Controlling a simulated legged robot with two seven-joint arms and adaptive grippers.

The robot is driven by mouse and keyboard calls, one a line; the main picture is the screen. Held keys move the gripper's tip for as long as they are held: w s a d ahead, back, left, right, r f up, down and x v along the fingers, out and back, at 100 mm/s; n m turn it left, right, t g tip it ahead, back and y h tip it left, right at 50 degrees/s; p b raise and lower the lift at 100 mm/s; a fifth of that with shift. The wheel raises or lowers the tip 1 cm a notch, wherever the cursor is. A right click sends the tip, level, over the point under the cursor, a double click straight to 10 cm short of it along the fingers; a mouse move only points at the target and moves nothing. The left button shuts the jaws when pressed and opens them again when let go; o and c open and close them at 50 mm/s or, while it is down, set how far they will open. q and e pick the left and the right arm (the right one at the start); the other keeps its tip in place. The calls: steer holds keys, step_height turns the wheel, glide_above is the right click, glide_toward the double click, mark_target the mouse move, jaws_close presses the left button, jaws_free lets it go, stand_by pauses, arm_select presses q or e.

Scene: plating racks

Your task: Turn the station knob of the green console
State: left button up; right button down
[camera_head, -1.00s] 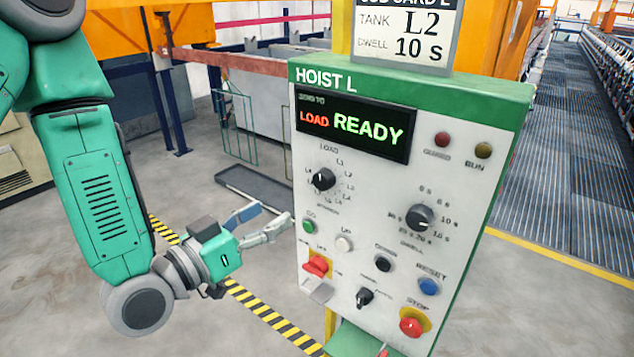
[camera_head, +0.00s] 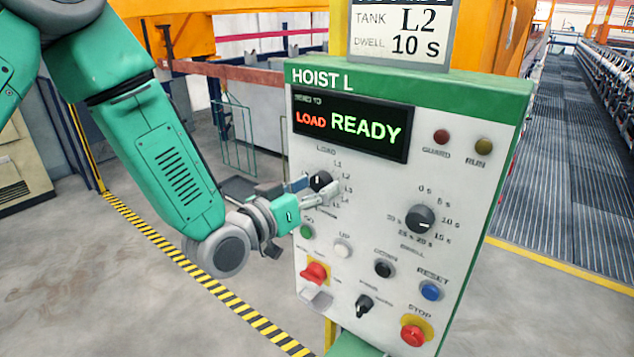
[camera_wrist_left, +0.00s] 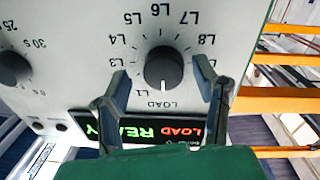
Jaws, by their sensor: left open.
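The green console (camera_head: 462,88), labelled HOIST L, has a white panel face. Its display (camera_head: 350,126) reads LOAD in red and READY in green. The black station knob (camera_head: 320,181) is at the upper left of the panel, ringed by LOAD and L1 to L8 marks. My left gripper (camera_head: 312,187) is open at this knob. In the left wrist view the two fingers (camera_wrist_left: 163,88) stand on either side of the station knob (camera_wrist_left: 164,67), with gaps between; the view is upside down, and the white pointer line is toward LOAD. My right gripper is not in view.
The dwell knob (camera_head: 420,219) is to the right. Green, white, black and blue buttons, a red switch (camera_head: 314,272) and a red stop button (camera_head: 412,334) lie lower on the panel. A card (camera_head: 401,32) reading TANK L2, DWELL 10 S stands on top.

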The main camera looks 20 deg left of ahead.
arm_select(q)
steer(key=shift+w, duration=0.2)
steer(key=shift+a+f, duration=0.1)
steer(key=shift+a, duration=0.2)
steer(key=c, duration=1.2)
steer(key=shift+o, duration=0.3)
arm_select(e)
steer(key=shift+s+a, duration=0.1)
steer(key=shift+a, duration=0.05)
arm_select(q)
steer(key=shift+d, duration=0.25)
steer(key=shift+a, duration=0.1)
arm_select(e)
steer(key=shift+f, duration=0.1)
